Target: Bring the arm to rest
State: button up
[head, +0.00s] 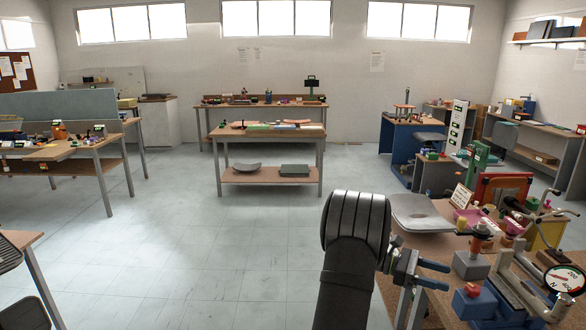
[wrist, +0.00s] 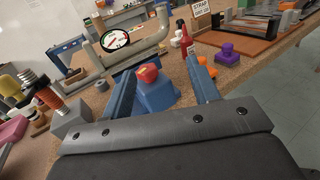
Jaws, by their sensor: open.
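My gripper (head: 447,276) is at the right of the head view, beside and above the near edge of the cluttered workbench (head: 440,243). Its two blue fingers point to the right. In the wrist view the fingers (wrist: 161,66) stand apart with nothing held between them. A blue block with a red knob (wrist: 157,92) shows beyond and between the fingers. I cannot tell how far it is from the fingertips. My dark arm rises from the bottom middle of the head view and bends at a rounded joint.
The bench holds a grey seat shell (head: 420,213), a round dial gauge (head: 564,280), a grey tube frame (wrist: 85,62), a red bottle (wrist: 183,40) and a purple knob (wrist: 229,53). A wooden table (head: 268,138) stands mid-room. Open floor (head: 200,240) lies left of my arm.

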jog(key=s+d+r+m+g+y, duration=0.3)
jog(key=s+d+r+g, duration=0.1)
jog(key=s+d, duration=0.3)
jog(key=shift+s+d+r, duration=0.15)
jog(key=shift+d+r, duration=0.2)
jog(key=shift+d, duration=0.3)
jog(key=s+a+r+m+t+y, duration=0.3)
jog(key=s+a+m+t+y, duration=0.4)
jog(key=s+a, duration=0.9)
jog(key=s+a+f+m+t+y, duration=0.1)
jog(key=s+a+f+m+t, duration=0.1)
jog(key=a, duration=0.5)
jog(key=s+a+f+m+t+y, duration=0.1)
jog(key=s+a+f+m+t, duration=0.1)
jog(key=a, duration=0.5)
jog(key=s+a+f+m+t+y, duration=0.1)
jog(key=s+a+f+m+t, duration=0.2)
jog(key=a+f+t, duration=0.2)
jog(key=a+t, duration=0.2)
jog(key=shift+s+a+y, duration=0.4)
